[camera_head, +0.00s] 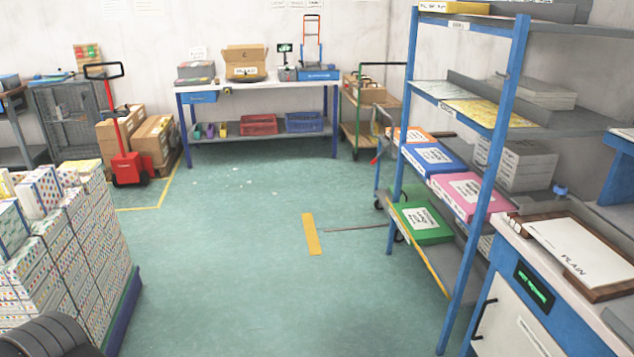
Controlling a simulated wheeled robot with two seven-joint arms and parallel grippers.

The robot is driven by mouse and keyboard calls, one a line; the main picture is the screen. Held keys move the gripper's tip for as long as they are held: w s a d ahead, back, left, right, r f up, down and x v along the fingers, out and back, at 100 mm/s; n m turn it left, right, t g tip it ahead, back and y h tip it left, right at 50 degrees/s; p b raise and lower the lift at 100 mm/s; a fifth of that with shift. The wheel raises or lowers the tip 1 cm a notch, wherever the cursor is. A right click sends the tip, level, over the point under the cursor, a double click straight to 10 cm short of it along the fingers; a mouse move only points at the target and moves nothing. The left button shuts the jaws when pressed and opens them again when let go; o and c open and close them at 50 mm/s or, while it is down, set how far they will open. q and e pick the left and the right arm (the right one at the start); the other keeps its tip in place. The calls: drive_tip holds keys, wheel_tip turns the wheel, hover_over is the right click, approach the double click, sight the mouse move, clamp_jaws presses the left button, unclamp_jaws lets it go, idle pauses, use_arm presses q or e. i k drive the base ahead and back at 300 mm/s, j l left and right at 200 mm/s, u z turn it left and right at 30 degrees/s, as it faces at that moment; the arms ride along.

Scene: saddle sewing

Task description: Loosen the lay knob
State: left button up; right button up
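A small blue knob (560,191) shows at the far right, at the back edge of the wooden tray (600,295). It is small in the view, and I cannot tell whether it is the lay knob. The tray lies on a blue and white cabinet (520,330) and holds a white sheet (575,245) marked "PLAIN". The right side of this station is cut off by the picture edge. Neither of my grippers is in view.
A blue-framed shelf (507,75) with coloured boxes stands left of the cabinet. A stack of patterned boxes (60,255) fills the lower left. A red pallet truck (125,165) and workbench (265,85) stand behind. The green floor (230,250) between is mostly clear.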

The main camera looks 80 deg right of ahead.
sight(560, 189)
drive_tip(key=z, duration=4.2)
drive_tip(key=i+j+z, duration=0.15)
drive_tip(key=z, duration=0.3)
drive_tip(key=i+j+z, duration=0.1)
drive_tip(key=z, duration=0.4)
drive_tip(key=j+z, duration=0.3)
drive_tip(key=z, duration=0.15)
drive_tip(key=i+j+z, duration=0.1)
drive_tip(key=j+z, duration=0.2)
drive_tip(key=j, duration=0.75)
drive_tip(key=j+z, duration=0.3)
drive_tip(key=j, duration=0.75)
